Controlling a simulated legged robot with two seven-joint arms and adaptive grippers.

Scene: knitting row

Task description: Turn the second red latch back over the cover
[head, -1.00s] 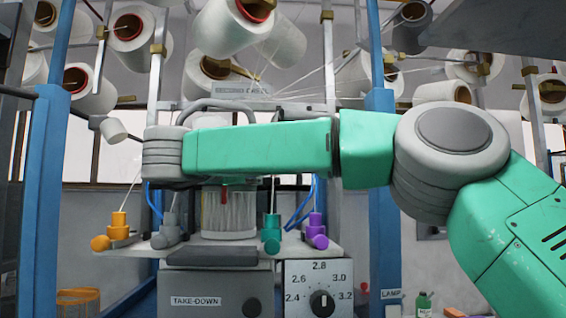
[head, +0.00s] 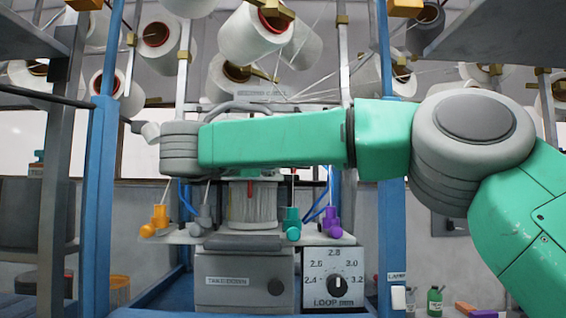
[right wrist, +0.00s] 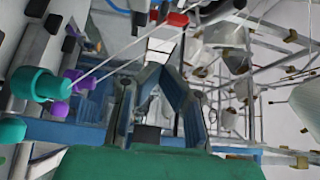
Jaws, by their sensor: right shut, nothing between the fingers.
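A small red part (head: 250,189), probably a latch, shows at the top of the pale ribbed cylinder (head: 252,207) on the machine. My right forearm hides what is above it. In the right wrist view, a red latch (right wrist: 177,18) and another red piece (right wrist: 154,15) show at the top edge, beyond the fingertips. I cannot tell which is the second latch, and I cannot make out the cover. My right gripper (right wrist: 164,68) is shut with its fingertips together, empty and apart from the red parts. In the head view it is hidden behind my wrist. My left gripper is not in view.
Orange (head: 159,217), teal (head: 291,224) and purple (head: 331,222) fittings stand on the machine's shelf around the cylinder. Blue posts (head: 100,170) flank it. Yarn cones (head: 245,35) hang above, with strands running down. A dial panel (head: 334,278) is below.

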